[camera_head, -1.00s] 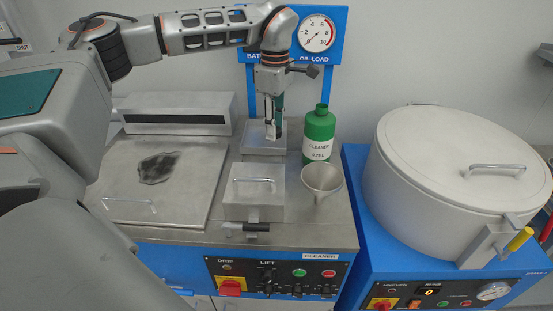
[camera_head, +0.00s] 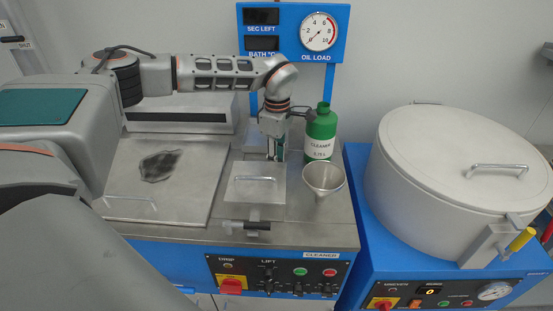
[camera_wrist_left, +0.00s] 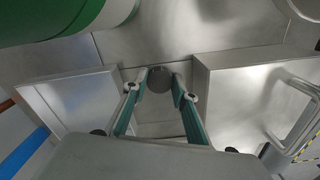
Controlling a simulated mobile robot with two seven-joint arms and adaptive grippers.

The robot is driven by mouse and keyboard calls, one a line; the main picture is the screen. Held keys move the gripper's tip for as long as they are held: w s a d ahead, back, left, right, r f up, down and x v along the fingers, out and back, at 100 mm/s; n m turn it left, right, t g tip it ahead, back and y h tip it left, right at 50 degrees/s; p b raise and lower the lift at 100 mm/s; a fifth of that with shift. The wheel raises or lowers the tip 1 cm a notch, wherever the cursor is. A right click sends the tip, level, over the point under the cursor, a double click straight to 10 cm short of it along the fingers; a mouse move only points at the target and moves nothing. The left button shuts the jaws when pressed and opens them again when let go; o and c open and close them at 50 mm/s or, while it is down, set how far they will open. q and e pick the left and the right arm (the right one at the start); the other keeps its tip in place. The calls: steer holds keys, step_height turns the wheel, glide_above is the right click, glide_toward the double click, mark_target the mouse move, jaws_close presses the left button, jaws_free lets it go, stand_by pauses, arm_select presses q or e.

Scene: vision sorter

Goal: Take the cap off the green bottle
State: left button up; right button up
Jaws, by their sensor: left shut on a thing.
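The green bottle (camera_head: 320,130) with a white CLEANER label stands upright at the back right of the steel worktop. Its narrow top is green, and no separate cap can be made out on it. My left gripper (camera_head: 275,157) points down to the left of the bottle, apart from it. In the wrist view the left gripper (camera_wrist_left: 160,80) is shut on a small dark round piece, the cap (camera_wrist_left: 160,79) by its look. The bottle also shows at the upper left of the wrist view (camera_wrist_left: 60,18). My right gripper is not in view.
A small steel lid with a handle (camera_head: 256,192) lies below my gripper. A larger flat lid (camera_head: 180,195) with a dark patch is to the left. A big grey drum (camera_head: 450,160) fills the right.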

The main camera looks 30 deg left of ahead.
arm_select(q)
steer(key=o, duration=1.2)
steer(key=shift+f, duration=0.15)
steer(key=shift+o, duration=0.2)
step_height(320, 180, up, 12)
steer(key=shift+r, duration=0.2)
